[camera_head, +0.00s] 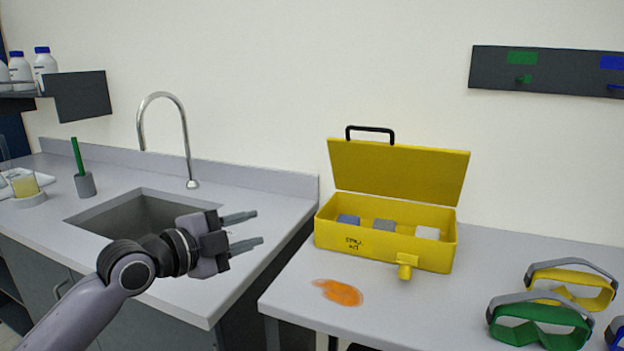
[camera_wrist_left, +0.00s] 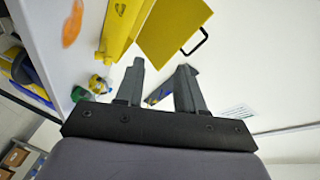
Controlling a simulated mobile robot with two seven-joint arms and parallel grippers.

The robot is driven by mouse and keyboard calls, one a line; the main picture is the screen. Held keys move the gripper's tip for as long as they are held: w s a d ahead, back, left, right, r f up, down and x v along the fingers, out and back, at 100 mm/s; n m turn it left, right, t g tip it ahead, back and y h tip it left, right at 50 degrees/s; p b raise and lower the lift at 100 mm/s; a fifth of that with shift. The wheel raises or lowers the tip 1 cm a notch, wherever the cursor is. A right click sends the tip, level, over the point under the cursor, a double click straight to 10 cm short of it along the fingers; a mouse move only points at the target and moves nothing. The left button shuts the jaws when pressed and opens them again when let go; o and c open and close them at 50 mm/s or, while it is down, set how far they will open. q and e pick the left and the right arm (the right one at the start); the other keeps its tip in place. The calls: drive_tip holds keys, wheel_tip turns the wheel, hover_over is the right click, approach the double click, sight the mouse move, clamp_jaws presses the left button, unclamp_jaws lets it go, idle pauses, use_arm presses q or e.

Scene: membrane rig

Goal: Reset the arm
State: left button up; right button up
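My left gripper (camera_head: 249,230) is raised in front of the sink counter in the head view, its fingers pointing right. The fingers are apart with nothing between them. In the left wrist view the gripper (camera_wrist_left: 162,80) also shows two separated, empty fingers. My right gripper is in neither view.
An open yellow spill kit box (camera_head: 385,238) holding several small blocks stands on the right table (camera_head: 470,310). An orange spill (camera_head: 338,292) lies before it. Green goggles (camera_head: 540,325) and yellow goggles (camera_head: 572,285) lie at right. A sink (camera_head: 140,215) with a tall faucet (camera_head: 185,140) is at left.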

use_arm(q)
drive_tip(key=s+a+f+n+y, duration=0.15)
drive_tip(key=s+f+n, duration=0.35)
drive_tip(key=f, duration=0.7)
drive_tip(key=s+a+f+n+y, duration=0.1)
drive_tip(key=s+f+n+y, duration=0.2)
drive_tip(key=s+f+n, duration=0.55)
drive_tip(key=s+a+f+n+g+y, duration=0.1)
drive_tip(key=s+a+f+n+y, duration=0.1)
drive_tip(key=s+f, duration=0.6)
drive_tip(key=s+a+f+n+g+y+p, duration=0.1)
drive_tip(key=s+a+f+n+y, duration=0.1)
drive_tip(key=s+f, duration=0.6)
drive_tip(key=shift+s+a+f+n, duration=0.2)
drive_tip(key=shift+s+a+n, duration=0.25)
drive_tip(key=shift+a+n, duration=0.6)
drive_tip(key=shift+w+y, duration=0.1)
drive_tip(key=shift+y, duration=0.15)
idle(1.6)
